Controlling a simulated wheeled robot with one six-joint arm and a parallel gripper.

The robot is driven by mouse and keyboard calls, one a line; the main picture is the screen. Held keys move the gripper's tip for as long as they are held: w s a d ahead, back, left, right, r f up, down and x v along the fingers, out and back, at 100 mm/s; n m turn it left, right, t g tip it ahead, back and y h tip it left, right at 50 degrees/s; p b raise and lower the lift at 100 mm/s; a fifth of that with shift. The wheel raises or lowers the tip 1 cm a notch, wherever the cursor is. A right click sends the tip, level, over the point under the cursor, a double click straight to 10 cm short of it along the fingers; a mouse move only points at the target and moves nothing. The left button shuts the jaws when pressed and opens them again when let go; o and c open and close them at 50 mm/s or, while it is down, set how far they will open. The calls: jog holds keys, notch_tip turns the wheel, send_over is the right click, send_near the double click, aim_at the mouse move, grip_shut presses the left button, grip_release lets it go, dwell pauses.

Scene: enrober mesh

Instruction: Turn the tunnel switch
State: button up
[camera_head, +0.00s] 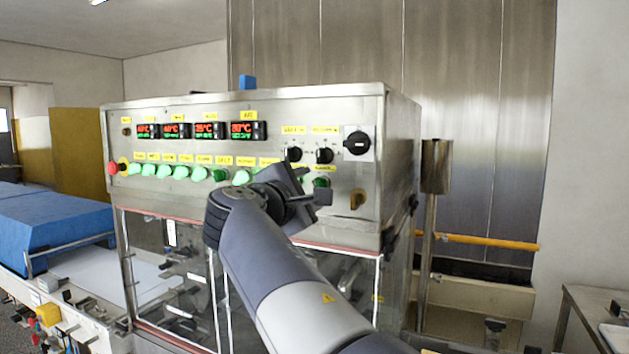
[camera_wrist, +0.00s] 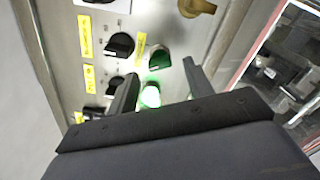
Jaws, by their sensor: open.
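The control panel (camera_head: 285,110) has a row of switches under small yellow labels, too small for me to tell which reads tunnel. A dark green switch (camera_wrist: 158,58) sits just beyond and between my fingertips in the wrist view; it also shows at the row's right end in the head view (camera_head: 321,182). A brightly lit green switch (camera_wrist: 150,96) lies between my fingers, lower in the wrist view. My gripper (camera_wrist: 160,70) is open and empty, close in front of the panel. In the head view, my gripper (camera_head: 305,184) hides part of the switch row.
Black knobs (camera_wrist: 120,45) lie left of the fingers, with a large black rotary switch (camera_head: 358,143) and a brass-coloured knob (camera_head: 357,199) farther right in the head view. A red stop button (camera_head: 112,168) is at the far left. Glazed doors (camera_head: 175,270) lie below the panel.

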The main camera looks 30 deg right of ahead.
aim_at(319, 185)
jog(key=shift+x, duration=1.3)
jog(key=shift+c, duration=0.2)
jog(key=c, duration=1)
